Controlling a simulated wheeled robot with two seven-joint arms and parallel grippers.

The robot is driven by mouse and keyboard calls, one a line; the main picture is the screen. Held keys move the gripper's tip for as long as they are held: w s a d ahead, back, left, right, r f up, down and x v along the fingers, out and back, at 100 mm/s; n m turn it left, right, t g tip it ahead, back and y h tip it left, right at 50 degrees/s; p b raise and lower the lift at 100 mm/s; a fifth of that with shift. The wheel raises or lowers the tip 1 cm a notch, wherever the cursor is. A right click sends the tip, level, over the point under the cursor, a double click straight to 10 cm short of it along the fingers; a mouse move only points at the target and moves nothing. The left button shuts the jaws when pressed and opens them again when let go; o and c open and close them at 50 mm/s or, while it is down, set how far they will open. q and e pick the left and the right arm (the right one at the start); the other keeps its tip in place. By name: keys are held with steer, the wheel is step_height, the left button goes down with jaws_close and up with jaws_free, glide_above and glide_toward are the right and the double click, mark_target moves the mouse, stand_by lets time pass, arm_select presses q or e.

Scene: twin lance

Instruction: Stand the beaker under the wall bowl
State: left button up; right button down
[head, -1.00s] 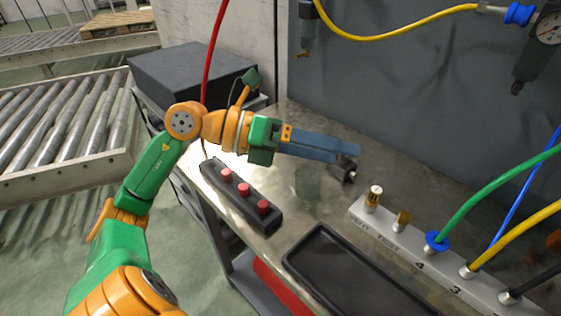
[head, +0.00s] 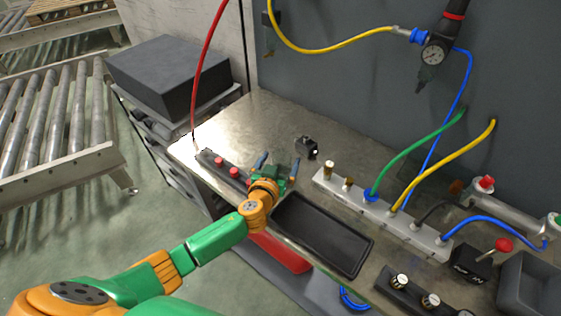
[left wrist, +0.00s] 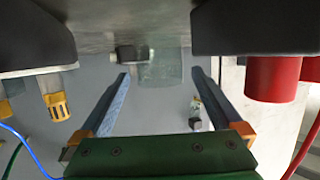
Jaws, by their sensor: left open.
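The clear beaker (left wrist: 161,68) shows faintly in the left wrist view, which looks upside down. It stands on the metal bench, framed by my left fingertips (left wrist: 161,75), with a gap on each side. I cannot tell whether it is between the tips or just beyond them. In the head view my left gripper (head: 279,163) is open, low over the bench, between the red-button box and a small black block. The beaker is hard to make out there. The wall bowl (head: 427,75) appears to be the dark part under the gauge, upper right. My right gripper is not in view.
The red-button box (head: 226,170) is left of the gripper and the black tray (head: 322,234) is in front. A small black block (head: 308,147) stands just behind. A grey manifold (head: 380,212) with hoses lies to the right. Bare bench lies at the back left.

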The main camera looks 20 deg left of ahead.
arm_select(q)
steer(key=shift+w+f, duration=0.1)
steer(key=shift+w, duration=0.2)
steer(key=c, duration=1.5)
